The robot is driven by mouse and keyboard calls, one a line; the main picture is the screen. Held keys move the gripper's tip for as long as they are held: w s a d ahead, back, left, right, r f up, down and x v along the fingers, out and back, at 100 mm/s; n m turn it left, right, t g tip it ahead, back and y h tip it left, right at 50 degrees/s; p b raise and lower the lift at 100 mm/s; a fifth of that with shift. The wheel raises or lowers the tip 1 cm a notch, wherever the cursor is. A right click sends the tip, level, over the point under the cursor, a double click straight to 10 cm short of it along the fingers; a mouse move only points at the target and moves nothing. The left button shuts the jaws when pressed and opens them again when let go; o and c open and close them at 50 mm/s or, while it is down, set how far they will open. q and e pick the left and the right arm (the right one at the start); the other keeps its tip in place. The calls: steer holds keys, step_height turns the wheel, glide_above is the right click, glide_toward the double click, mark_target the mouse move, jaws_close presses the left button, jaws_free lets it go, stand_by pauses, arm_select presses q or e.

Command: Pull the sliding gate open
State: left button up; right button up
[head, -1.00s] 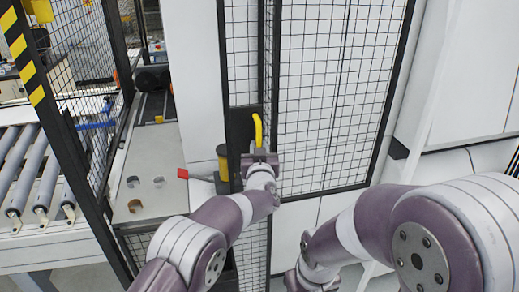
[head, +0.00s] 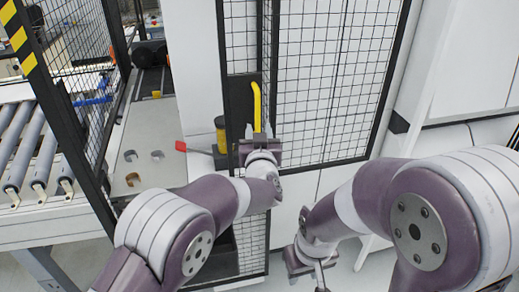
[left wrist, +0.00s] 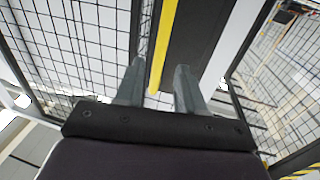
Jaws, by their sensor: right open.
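The sliding gate (head: 325,60) is a black-framed mesh panel in the head view. Its yellow handle (head: 257,105) stands upright on a black plate at the gate's left side. My left gripper (head: 258,132) is at the handle's lower end. In the left wrist view its two grey fingers (left wrist: 160,85) are apart, with the yellow handle (left wrist: 163,45) showing between them. I see no finger pressed against it, and its depth between the fingers is unclear. My right gripper (head: 308,268) is low in front of the white panel, open and empty, partly hidden by its arm.
A roller conveyor (head: 30,145) and a grey bench (head: 140,150) with several cut-outs lie left. A red-tipped lever (head: 181,146) and a yellow cylinder (head: 221,133) are just left of the handle. A mesh fence (head: 95,110) with a black post stands between conveyor and bench.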

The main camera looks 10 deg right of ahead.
arm_select(q)
steer(key=s, duration=0.2)
steer(key=s+a+b, duration=0.1)
steer(key=s, duration=0.2)
steer(key=shift+s, duration=0.3)
